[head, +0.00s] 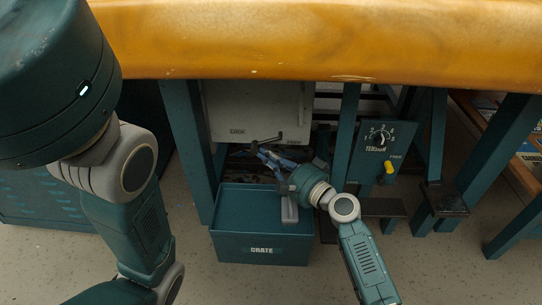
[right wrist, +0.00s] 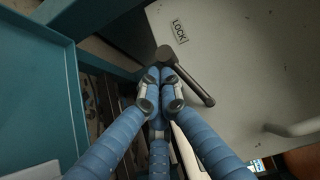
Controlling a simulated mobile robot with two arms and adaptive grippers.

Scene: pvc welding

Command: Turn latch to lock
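The latch (head: 268,140) is a dark grey lever on the lower edge of a pale panel (head: 255,107) under the bench. The panel carries a LOCK label (head: 237,131) at left and a FREE label (head: 293,142) at right. In the right wrist view the latch (right wrist: 190,80) lies slanted below the LOCK label (right wrist: 180,31). My right gripper (head: 262,153) reaches to the latch. Its blue fingers (right wrist: 161,82) are drawn together, tips side by side against or just beside the lever; contact is unclear. My left arm shows at left, but its gripper is out of view.
An open teal crate (head: 261,250) stands on the floor below my right gripper. A control box (head: 383,148) with a dial and yellow knob hangs to the right. The orange bench top (head: 330,40) spans above. Teal legs (head: 188,150) flank the panel.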

